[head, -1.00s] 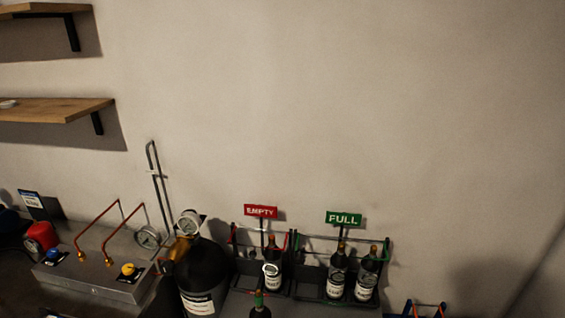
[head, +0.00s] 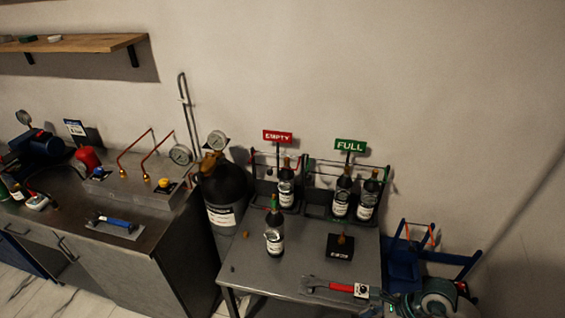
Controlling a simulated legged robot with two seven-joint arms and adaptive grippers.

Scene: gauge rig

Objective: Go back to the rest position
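A rack under a red EMPTY sign (head: 278,137) holds one bottle (head: 286,186). A rack under a green FULL sign (head: 350,146) holds two bottles (head: 342,193). A wrench with a red handle (head: 340,287) lies at the table's front right.
A large black cylinder (head: 222,192) stands between the table and the steel bench (head: 150,222). A blue-handled tool (head: 115,222) lies on the bench. A small black block (head: 340,247) sits on the table. A blue frame (head: 402,270) stands at right. A wooden shelf (head: 80,42) is on the wall.

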